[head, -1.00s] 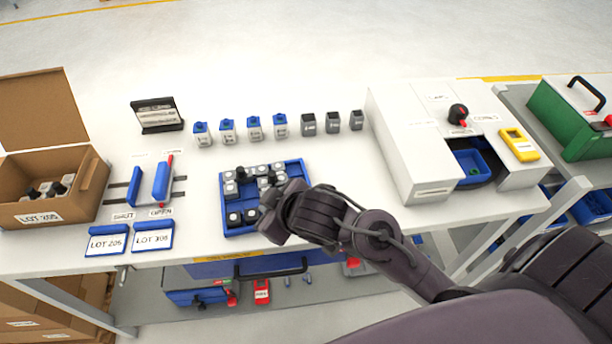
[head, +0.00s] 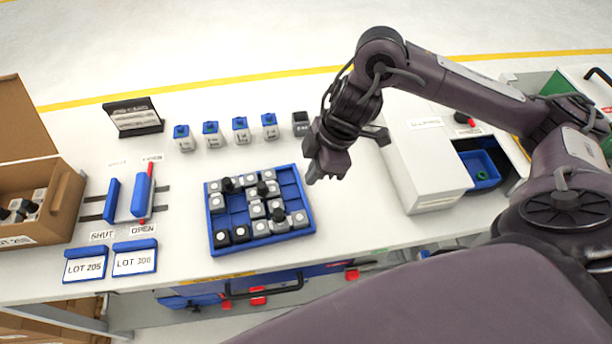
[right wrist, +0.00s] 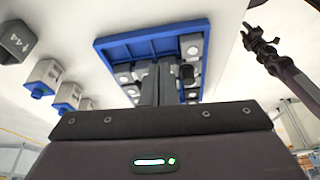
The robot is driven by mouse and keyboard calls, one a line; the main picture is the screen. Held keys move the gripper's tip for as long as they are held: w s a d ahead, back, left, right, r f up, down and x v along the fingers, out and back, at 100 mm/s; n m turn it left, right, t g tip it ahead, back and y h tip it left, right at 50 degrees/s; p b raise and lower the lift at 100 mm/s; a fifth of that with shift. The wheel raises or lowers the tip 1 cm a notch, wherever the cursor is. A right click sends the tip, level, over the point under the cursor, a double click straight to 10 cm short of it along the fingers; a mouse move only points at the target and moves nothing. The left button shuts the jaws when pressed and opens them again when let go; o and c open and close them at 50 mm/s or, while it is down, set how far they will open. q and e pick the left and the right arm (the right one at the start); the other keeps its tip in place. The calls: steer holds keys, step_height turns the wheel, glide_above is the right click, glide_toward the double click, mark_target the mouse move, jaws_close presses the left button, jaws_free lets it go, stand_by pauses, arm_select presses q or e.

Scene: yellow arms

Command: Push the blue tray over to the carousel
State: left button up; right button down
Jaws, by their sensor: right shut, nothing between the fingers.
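The blue tray (head: 290,190) lies on the white table in the middle of the head view, with several grey and white pieces, some with black knobs, in its compartments. It also shows in the right wrist view (right wrist: 125,51). My right gripper (head: 313,177) is shut and empty just beyond the tray's right edge; I cannot tell whether it touches. Its fingers (right wrist: 158,85) overlap the tray in the right wrist view. What looks like the carousel, with a blue bin (head: 481,166), sits in the white machine (head: 425,165) at right, partly hidden. My left gripper (right wrist: 258,38) shows small in the right wrist view.
Several blue-capped bottles (head: 211,135) and a grey container (head: 300,123) stand behind the tray. A blue slider (head: 140,195), two lot cards (head: 135,259) and a cardboard box (head: 40,220) are left. Bare table lies between tray and machine.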

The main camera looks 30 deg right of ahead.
mark_target(294, 204)
steer(key=b+x, duration=0.1)
steer(key=x, duration=0.6)
steer(key=shift+a+f, duration=0.1)
steer(key=shift+f, duration=0.15)
steer(key=shift+w+a+f, duration=0.15)
steer(key=shift+a+f, duration=0.05)
steer(key=shift+f, duration=0.4)
